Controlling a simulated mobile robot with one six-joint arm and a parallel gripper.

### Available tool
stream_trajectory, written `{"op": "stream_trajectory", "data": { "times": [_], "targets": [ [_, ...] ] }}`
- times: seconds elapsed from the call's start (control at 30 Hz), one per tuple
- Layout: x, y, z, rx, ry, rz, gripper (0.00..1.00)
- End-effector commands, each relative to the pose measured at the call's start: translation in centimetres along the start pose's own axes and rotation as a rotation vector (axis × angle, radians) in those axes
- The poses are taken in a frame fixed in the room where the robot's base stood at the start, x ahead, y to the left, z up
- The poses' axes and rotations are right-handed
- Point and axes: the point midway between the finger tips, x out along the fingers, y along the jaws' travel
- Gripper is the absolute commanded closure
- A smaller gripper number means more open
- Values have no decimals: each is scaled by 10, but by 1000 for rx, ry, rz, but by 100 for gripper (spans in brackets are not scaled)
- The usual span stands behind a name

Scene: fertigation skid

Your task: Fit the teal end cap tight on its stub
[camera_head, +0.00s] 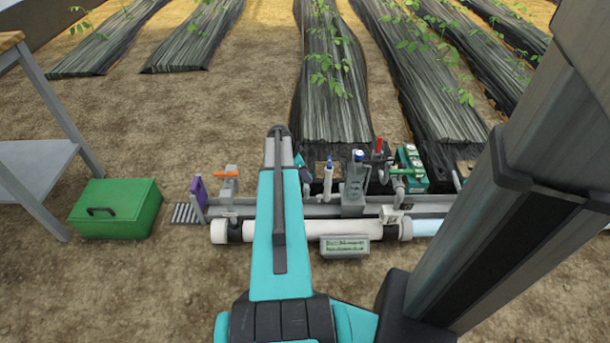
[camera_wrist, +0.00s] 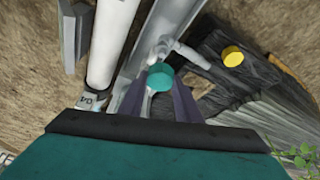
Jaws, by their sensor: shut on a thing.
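In the wrist view the round teal end cap (camera_wrist: 160,72) is between the tips of my gripper (camera_wrist: 158,88). The two dark purple-grey fingers are shut on its sides, and its flat round face shows. A pale grey pipe fitting (camera_wrist: 189,54) lies just beyond the cap, with a short branch close to the cap's far edge. I cannot tell whether the cap sits on a stub or is apart from it.
A white pipe (camera_head: 283,230) runs along the skid's front, with a label plate (camera_head: 344,246). Valves and a green box (camera_head: 411,167) stand at the right. A green toolbox (camera_head: 115,209) is on bare soil at left. A yellow cap (camera_wrist: 233,56) lies right of the fitting.

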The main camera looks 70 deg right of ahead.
Motion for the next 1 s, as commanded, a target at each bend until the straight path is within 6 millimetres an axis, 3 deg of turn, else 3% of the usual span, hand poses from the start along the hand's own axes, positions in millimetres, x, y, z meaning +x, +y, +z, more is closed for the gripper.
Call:
{"op": "stream_trajectory", "data": {
  "times": [0.27,0.6,1.0],
  "targets": [
    [4,2,2,-153,0,-63,90],
    [26,1,11,-148,0,-61,90],
    [28,1,12,-146,0,-61,90]
  ]
}}
